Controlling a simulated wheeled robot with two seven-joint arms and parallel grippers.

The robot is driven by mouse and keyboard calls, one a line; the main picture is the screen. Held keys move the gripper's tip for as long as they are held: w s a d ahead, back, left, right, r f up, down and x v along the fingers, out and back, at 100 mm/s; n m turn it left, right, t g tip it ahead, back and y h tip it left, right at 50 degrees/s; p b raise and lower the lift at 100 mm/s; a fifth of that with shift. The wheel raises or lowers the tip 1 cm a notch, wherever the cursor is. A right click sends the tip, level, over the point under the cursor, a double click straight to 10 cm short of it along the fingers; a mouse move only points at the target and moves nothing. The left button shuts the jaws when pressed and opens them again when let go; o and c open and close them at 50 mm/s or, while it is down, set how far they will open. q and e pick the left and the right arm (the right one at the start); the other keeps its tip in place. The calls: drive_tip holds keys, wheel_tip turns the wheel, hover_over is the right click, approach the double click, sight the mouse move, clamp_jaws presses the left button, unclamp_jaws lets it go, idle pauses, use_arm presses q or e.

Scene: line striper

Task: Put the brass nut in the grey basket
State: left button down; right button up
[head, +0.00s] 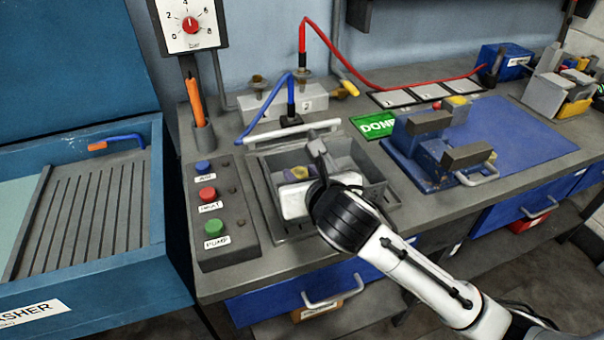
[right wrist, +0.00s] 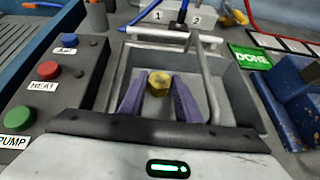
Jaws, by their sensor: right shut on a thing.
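The brass nut (right wrist: 159,82) is a small yellow-gold block held between the purple fingertips of my right gripper (right wrist: 161,97). In the head view the nut (head: 299,173) shows partly beside the gripper (head: 306,174). The grey basket (head: 378,193) is an open box with an upright bail handle; it also shows in the right wrist view (right wrist: 242,98). My right gripper is shut on the nut and over the basket's opening. I cannot tell how far the nut is above the basket floor. My left gripper is not in view.
A button box (head: 222,222) stands left of the basket. A grey terminal box (head: 283,103) with red and blue cables is behind it. A green DONE sign (head: 376,125) and a blue vise (head: 432,160) are to the right. A blue washer (head: 85,210) is at far left.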

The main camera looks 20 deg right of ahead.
drive_tip(key=shift+f, duration=0.6)
drive_tip(key=o, duration=0.8)
drive_tip(key=shift+r, duration=0.2)
drive_tip(key=shift+r+v, duration=0.15)
drive_tip(key=shift+v, duration=2.95)
drive_tip(key=shift+r+v, duration=0.15)
drive_tip(key=shift+v, duration=3)
drive_tip(key=shift+w, duration=0.15)
